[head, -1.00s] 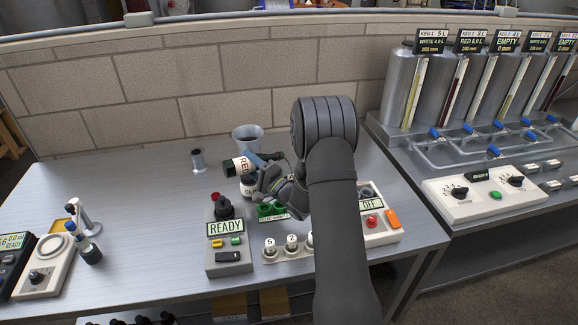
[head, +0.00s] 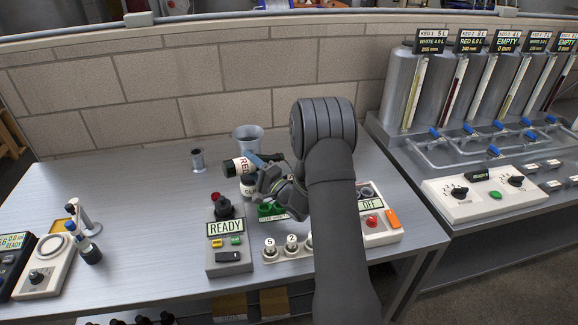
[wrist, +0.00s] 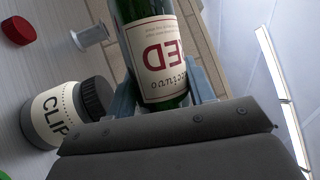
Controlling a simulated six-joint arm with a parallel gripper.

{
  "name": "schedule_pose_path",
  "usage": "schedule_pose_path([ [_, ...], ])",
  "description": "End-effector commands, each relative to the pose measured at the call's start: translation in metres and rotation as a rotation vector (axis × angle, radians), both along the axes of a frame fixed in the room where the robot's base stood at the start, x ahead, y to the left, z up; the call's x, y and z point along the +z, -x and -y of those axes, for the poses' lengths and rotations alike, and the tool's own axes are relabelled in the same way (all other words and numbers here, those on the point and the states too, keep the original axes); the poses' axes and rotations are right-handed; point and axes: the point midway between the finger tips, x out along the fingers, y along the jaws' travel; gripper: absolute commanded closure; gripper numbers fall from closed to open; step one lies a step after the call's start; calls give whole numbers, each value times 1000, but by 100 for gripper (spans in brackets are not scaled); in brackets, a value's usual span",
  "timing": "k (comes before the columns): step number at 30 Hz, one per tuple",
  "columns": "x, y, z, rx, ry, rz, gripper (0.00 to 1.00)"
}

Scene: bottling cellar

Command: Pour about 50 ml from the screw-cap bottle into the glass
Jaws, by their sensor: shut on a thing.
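My gripper (wrist: 165,95) is shut on a green bottle (wrist: 143,14) with a white label reading RED; the label is upside down in the wrist view. In the head view the bottle (head: 243,165) lies nearly level in the air, its dark end pointing left. Its mouth is cut off in the wrist view, and no stream of liquid shows. A small grey cup-like vessel (head: 197,160) stands left of the bottle, apart from it; it also shows in the wrist view (wrist: 90,36). I cannot tell whether this is the glass.
A wider grey bucket (head: 247,138) stands behind the bottle. A CLIP jar (head: 249,188) with a dark lid stands close below my gripper. A READY control box (head: 228,255) and a red round piece (wrist: 18,30) are nearby. The table's left middle is clear.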

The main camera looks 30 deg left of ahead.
Motion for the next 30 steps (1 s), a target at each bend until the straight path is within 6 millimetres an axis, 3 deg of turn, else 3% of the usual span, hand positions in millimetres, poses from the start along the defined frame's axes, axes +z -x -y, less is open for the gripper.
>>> schedule_pose_path([
  [27,-1,-1,0,0,-14,-23,86],
  [30,15,1,-1,0,46,103,86],
])
